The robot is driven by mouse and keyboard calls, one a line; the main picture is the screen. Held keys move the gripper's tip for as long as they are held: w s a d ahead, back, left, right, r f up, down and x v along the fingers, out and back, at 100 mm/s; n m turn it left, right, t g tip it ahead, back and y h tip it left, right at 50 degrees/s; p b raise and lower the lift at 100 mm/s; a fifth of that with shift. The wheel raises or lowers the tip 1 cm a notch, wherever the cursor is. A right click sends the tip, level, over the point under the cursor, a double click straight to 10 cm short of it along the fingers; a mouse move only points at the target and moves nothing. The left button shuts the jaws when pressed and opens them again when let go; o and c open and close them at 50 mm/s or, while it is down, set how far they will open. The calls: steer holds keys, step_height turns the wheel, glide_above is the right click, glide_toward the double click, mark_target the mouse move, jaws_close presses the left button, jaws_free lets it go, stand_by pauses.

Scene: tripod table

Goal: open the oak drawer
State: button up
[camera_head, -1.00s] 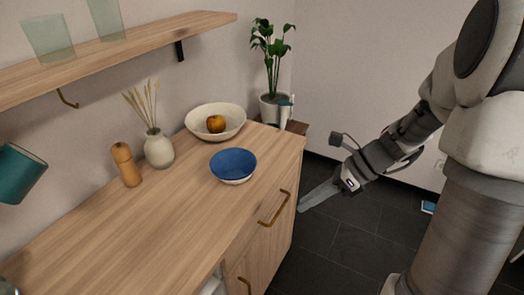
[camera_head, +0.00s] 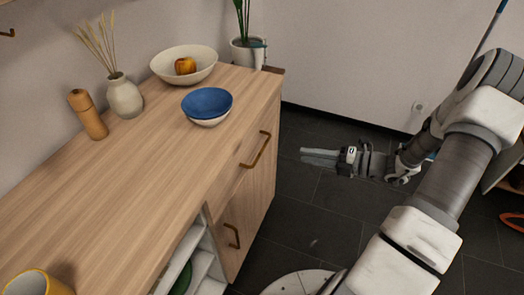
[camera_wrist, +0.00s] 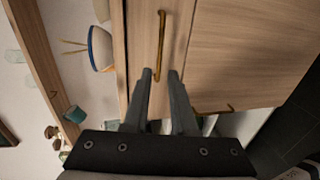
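The oak drawer (camera_head: 238,166) is at the top of the cabinet front, below the countertop, and looks shut. Its brass bar handle (camera_head: 256,150) is in plain view. My gripper (camera_head: 303,156) is to the right of the handle in the head view, with its fingers pointing at the cabinet and a gap between. In the wrist view the handle (camera_wrist: 162,50) runs up and down on the drawer front (camera_wrist: 143,35). My gripper's fingertips (camera_wrist: 160,73) are apart and empty, and the handle's lower part shows between them. No contact is visible.
A blue bowl (camera_head: 207,103) stands near the counter edge above the drawer. A cream bowl with fruit (camera_head: 184,64), a vase (camera_head: 124,97) and a wooden mill (camera_head: 88,115) stand behind. A second brass handle (camera_head: 232,236) is on the door below. The dark floor beside the cabinet is clear.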

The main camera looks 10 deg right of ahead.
mark_target(262, 148)
steer(key=b+x, duration=0.3)
steer(key=x, duration=1.2)
steer(key=shift+a+b, duration=0.1)
steer(key=shift+b, duration=0.25)
steer(key=shift+c, duration=0.3)
jaws_close()
